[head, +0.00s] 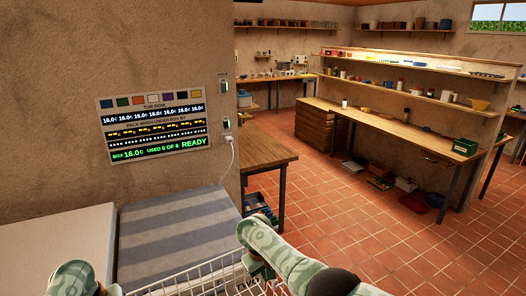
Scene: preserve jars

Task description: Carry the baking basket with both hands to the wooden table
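A white wire basket (205,277) is at the bottom edge of the head view, in front of me. Only its far rim and part of its mesh show; its contents are out of view. My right gripper (260,270) is at the basket's right end, pointing down by the rim; its fingertips are too small and covered to tell whether they are closed. My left gripper (101,290) is at the bottom left, mostly cut off by the frame. A wooden table (264,156) with dark legs stands beyond the wall corner, its visible top bare.
A grey striped surface (180,232) and a white surface (62,255) lie beyond the basket, against the wall with a display panel (153,127). Crates (262,215) sit below the table. A long wooden counter (400,125) stands farther right. The tiled floor (345,225) between is open.

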